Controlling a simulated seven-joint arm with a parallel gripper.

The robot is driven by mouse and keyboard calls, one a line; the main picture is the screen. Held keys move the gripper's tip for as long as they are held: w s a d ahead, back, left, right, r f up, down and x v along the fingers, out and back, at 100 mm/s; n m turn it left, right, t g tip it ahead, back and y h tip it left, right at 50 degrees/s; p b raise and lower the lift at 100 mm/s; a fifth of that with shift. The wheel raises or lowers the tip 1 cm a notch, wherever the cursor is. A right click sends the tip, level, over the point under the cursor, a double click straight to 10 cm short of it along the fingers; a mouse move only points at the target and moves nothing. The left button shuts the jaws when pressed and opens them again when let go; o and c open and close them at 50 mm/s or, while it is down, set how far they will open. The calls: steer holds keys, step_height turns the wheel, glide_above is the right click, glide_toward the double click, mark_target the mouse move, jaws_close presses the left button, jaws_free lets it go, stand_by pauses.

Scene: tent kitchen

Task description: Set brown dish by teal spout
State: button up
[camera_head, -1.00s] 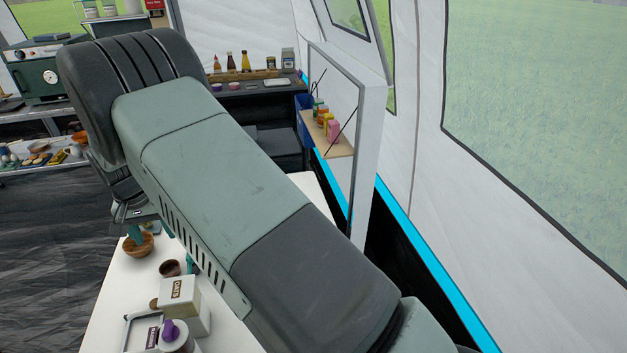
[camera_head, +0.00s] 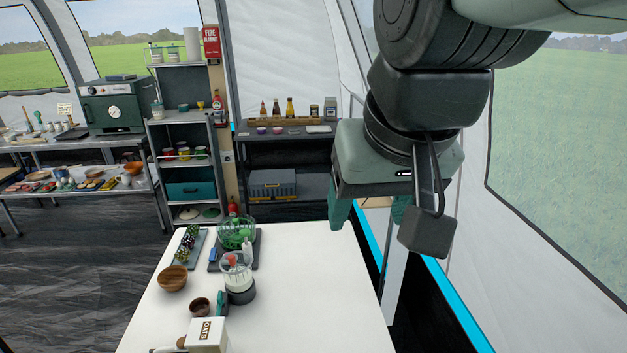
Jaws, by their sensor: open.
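A small dark brown dish (camera_head: 200,307) stands on the white table (camera_head: 300,290) near its left side. A larger, lighter brown wooden bowl (camera_head: 173,278) stands just behind and left of it. A narrow teal piece (camera_head: 222,303) stands immediately right of the dark dish; I cannot tell whether it is a spout. My gripper (camera_head: 371,210) is raised at the right, beyond the table's right edge in the picture and well apart from both brown vessels. Its teal fingers are spread, with nothing visible between them.
A clear blender-like jar (camera_head: 237,268) on a dark base, a green wire basket (camera_head: 236,232) and a tray (camera_head: 190,248) of dark and green items stand farther back. An oats box (camera_head: 207,335) is in front. The table's right half is clear.

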steer(key=s, duration=0.1)
steer(key=s+d+f, duration=0.1)
steer(key=s, duration=0.2)
steer(key=shift+s+d+f, duration=0.2)
steer(key=shift+s+d, duration=0.15)
steer(key=shift+s, duration=0.05)
